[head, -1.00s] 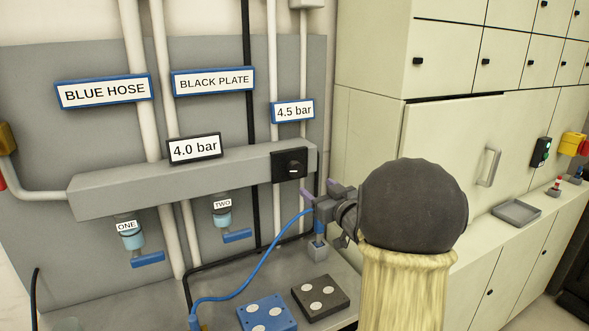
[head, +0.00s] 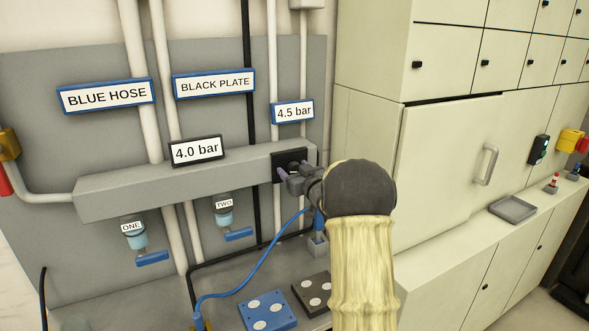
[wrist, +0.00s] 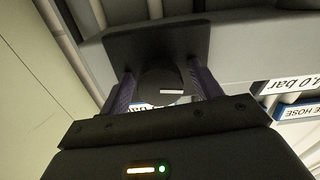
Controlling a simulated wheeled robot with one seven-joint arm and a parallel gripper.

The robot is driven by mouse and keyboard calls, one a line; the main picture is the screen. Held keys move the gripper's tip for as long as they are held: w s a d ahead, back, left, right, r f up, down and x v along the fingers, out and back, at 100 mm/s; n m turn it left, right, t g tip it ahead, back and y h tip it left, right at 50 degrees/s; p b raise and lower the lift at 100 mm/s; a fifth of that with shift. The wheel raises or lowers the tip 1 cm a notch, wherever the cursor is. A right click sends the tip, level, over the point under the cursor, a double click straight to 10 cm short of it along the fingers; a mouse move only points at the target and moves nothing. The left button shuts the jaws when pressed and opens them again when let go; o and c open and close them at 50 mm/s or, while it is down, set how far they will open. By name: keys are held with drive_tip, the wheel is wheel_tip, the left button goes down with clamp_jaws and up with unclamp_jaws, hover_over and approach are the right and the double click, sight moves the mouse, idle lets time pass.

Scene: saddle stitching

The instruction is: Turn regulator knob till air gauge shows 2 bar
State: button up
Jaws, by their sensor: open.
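The black regulator knob (wrist: 160,88) with a white mark sits on a dark square plate (wrist: 160,42) in the wrist view. In the head view the plate is at the right end of the grey manifold bar (head: 150,187), and my gripper partly hides the knob. My gripper (wrist: 163,82) is open, with one purple finger on either side of the knob; I cannot tell whether they touch it. It also shows in the head view (head: 289,171). The black-framed display on the bar (head: 196,151) reads 4.0 bar. A blue-framed sign (head: 293,112) above the plate reads 4.5 bar.
A blue hose (head: 262,262) hangs just below my gripper. Valves labelled ONE (head: 134,238) and TWO (head: 224,212) hang under the bar. A blue plate (head: 267,311) and a black plate (head: 314,292) lie on the bench. Pale cabinets (head: 440,160) stand at right.

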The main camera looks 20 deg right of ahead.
drive_tip(key=c, duration=1)
drive_tip(key=shift+f+n+b, duration=0.2)
drive_tip(key=shift+n+b, duration=0.3)
drive_tip(key=shift+b, duration=0.3)
drive_tip(key=shift+n+b, duration=0.6)
drive_tip(key=shift+b, duration=0.25)
drive_tip(key=n+b, duration=0.5)
drive_tip(key=shift+a+f+b, duration=0.1)
drive_tip(key=shift+f+b, duration=0.05)
drive_tip(key=shift+b, duration=0.25)
drive_tip(key=n+b, duration=0.4)
drive_tip(key=shift+n, duration=0.3)
drive_tip(key=shift+r+n+b, duration=0.2)
drive_tip(key=shift+n+b, duration=0.55)
drive_tip(key=shift+n, duration=0.45)
